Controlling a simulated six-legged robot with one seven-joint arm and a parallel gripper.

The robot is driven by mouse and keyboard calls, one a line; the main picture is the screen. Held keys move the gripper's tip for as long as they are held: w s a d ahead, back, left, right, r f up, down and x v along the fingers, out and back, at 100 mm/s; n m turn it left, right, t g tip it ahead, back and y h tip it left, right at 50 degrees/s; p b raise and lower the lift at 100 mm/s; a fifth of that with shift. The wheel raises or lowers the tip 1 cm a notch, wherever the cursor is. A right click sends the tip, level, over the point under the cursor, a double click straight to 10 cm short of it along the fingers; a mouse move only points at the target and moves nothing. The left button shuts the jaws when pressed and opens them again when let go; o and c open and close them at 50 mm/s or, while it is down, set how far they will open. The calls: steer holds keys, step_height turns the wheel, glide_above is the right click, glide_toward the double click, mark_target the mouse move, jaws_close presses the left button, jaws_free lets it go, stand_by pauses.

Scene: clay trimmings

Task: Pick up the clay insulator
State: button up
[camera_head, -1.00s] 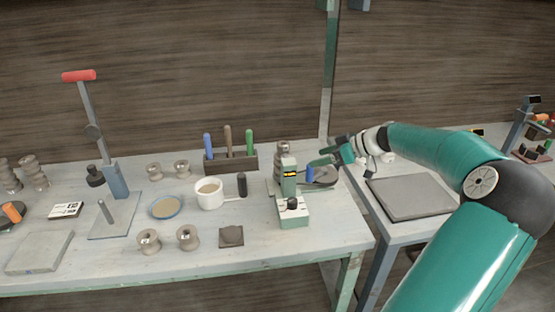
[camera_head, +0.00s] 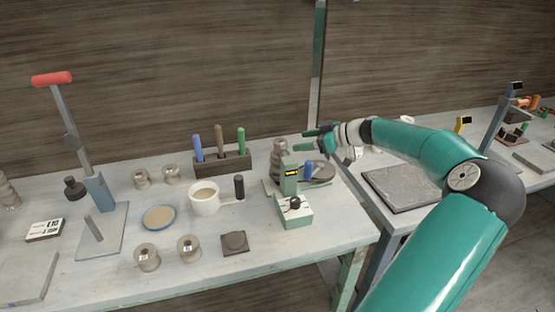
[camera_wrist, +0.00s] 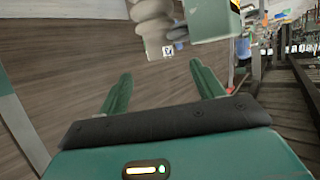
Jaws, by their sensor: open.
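A tool rack (camera_head: 223,163) with several coloured handles stands behind left. A white mug (camera_head: 204,202), small clay spools (camera_head: 147,257) and a tall press with a red handle (camera_head: 52,79) are further left. A grey slab (camera_head: 402,188) is at right.

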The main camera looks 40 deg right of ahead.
mark_target(285, 142)
steer(key=shift+r+x, duration=0.15)
steer(key=shift+x, duration=2.15)
steer(key=shift+r+x, duration=0.1)
steer(key=shift+x, duration=2.2)
steer(key=shift+w, duration=0.1)
jaws_close()
